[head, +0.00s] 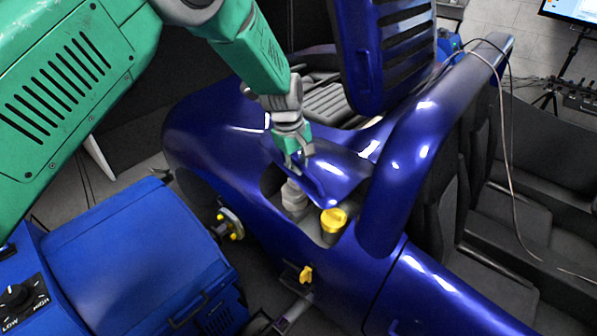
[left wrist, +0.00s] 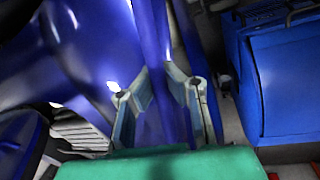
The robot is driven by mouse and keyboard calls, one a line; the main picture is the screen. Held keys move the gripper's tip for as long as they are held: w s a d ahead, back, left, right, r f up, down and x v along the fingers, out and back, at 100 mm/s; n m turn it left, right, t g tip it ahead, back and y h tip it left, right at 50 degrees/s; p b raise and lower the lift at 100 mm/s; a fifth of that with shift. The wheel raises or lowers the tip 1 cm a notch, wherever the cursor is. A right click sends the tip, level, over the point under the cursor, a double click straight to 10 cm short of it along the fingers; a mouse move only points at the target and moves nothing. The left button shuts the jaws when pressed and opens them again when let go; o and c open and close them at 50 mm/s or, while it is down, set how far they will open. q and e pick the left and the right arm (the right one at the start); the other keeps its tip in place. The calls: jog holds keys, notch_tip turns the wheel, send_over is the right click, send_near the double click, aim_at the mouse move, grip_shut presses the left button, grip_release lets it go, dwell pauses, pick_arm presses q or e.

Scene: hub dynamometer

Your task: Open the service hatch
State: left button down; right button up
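The service hatch (head: 338,178) is a glossy blue panel on the blue vehicle body (head: 225,135). It stands tilted up, part open, above a recess. My left gripper (head: 298,162) is at the hatch's left edge. In the left wrist view, the fingers of my left gripper (left wrist: 158,80) close in from both sides on the thin blue edge of the hatch (left wrist: 154,35); the exact contact is hard to see. A yellow cap (head: 334,220) and a grey cylindrical fitting (head: 293,197) show in the recess under the hatch. My right gripper is in neither view.
A blue box-shaped machine (head: 130,245) with a dial stands at the lower left. A hub with yellow studs (head: 230,224) and a yellow knob (head: 306,274) are on the vehicle's near side. A blue upright panel (head: 385,50) and a thick blue bar (head: 425,140) rise close behind the hatch.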

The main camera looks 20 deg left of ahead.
pick_arm(q)
jog(key=shift+w+a+r, duration=0.15)
jog(key=c, duration=1.6)
grip_release()
jog(key=shift+a, duration=0.15)
jog(key=shift+s+a+r, duration=0.3)
jog(key=shift+r, duration=1.6)
jog(key=shift+s+a+r, duration=0.25)
jog(key=shift+r, duration=1.65)
jog(key=shift+s+a+r, duration=0.3)
jog(key=shift+r, duration=1.6)
